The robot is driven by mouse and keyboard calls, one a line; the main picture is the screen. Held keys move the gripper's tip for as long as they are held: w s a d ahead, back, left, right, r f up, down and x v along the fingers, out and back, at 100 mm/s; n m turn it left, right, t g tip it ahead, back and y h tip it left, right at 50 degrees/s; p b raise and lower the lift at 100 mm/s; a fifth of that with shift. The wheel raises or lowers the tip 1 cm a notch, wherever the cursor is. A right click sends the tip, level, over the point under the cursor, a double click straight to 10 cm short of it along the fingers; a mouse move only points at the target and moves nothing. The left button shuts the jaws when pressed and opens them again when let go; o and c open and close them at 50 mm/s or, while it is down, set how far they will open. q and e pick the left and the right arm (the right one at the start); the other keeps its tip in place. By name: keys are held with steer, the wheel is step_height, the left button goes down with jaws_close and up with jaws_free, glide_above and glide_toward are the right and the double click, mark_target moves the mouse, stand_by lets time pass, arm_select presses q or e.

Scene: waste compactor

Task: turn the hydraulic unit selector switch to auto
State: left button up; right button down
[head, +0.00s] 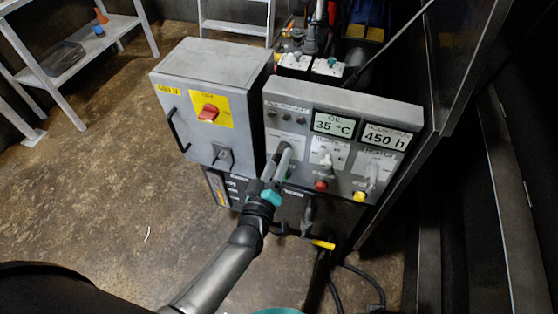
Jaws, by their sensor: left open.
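The grey control panel (345,97) has a row of selector switches under its displays. The middle switch (327,160) and the right switch (372,172) show pale handles on white label plates. The small label text is too blurred to tell which switch is the hydraulic unit selector or where it points. My left gripper (284,158) is open, with its fingers reaching up to the left label plate (287,141) on the panel. The fingers cover the area below that plate, so any switch there is hidden and contact cannot be told. My right gripper is not in view.
A grey electrical box (205,62) with a red rotary switch (208,113) stands left of the panel. Red (320,185) and yellow (359,196) buttons sit below the switches. Cables lie below right. A dark metal wall bounds the right; floor (110,180) is open at left.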

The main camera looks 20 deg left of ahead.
arm_select(q)
steer(key=shift+w, duration=0.1)
jaws_close()
stand_by(0.4)
